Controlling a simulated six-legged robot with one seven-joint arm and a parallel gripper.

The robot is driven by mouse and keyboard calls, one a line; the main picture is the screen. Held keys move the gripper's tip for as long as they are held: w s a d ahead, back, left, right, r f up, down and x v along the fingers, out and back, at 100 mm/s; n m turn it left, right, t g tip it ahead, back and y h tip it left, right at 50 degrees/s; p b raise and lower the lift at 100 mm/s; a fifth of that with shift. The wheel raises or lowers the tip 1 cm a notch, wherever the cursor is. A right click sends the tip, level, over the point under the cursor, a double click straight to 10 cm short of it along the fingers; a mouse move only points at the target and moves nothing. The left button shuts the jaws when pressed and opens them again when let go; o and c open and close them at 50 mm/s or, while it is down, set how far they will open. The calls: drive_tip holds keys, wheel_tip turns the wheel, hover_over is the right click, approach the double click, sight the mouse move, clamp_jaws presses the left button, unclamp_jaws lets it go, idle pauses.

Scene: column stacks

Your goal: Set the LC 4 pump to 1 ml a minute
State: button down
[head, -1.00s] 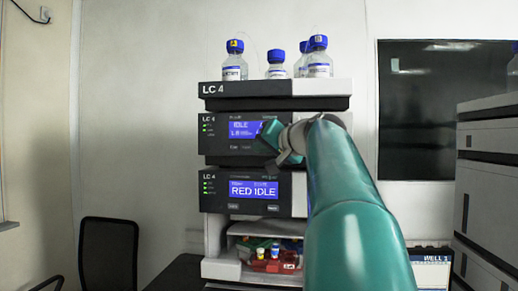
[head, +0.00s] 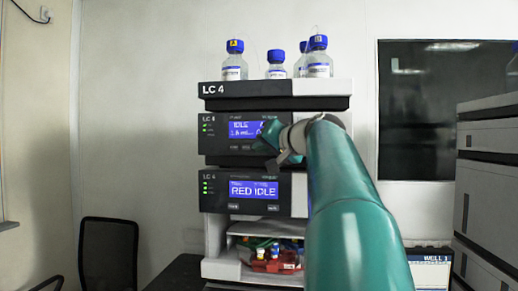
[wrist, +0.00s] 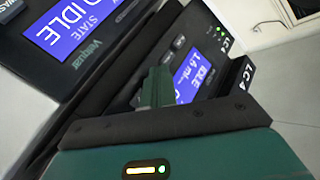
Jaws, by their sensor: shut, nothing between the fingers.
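The LC 4 pump (head: 216,145) is the upper dark module in the stack, just under the top tray. Its blue screen (head: 243,129) reads IDLE, with a line below that looks like 1.6 ml; small buttons sit under the screen. The screen also shows, turned, in the wrist view (wrist: 193,70). My gripper (head: 266,138) is shut and empty, in front of the right part of the pump's face, covering the screen's right edge. In the wrist view its fingers (wrist: 154,88) are together before the pump panel. Whether they touch it I cannot tell.
Capped bottles (head: 234,67) stand on top of the stack. An open bay below holds a red rack (head: 275,263) of vials. Another stack (head: 485,180) stands at right, a dark chair (head: 108,250) at left.

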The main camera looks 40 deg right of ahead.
idle(0.3)
drive_tip(key=shift+s+a, duration=0.45)
drive_tip(key=shift+a, duration=0.2)
drive_tip(key=s+a, duration=0.1)
drive_tip(key=a, duration=0.1)
drive_tip(key=s+a, duration=0.2)
idle(0.4)
idle(2.4)
drive_tip(key=a+m+t, duration=0.1)
drive_tip(key=s+a+m+t, duration=0.1)
drive_tip(key=m, duration=0.1)
drive_tip(key=s+a+m+t, duration=0.1)
drive_tip(key=t, duration=0.1)
drive_tip(key=shift+s+f+h, duration=0.2)
drive_tip(key=shift+f+h, duration=0.15)
drive_tip(key=shift+h, duration=0.05)
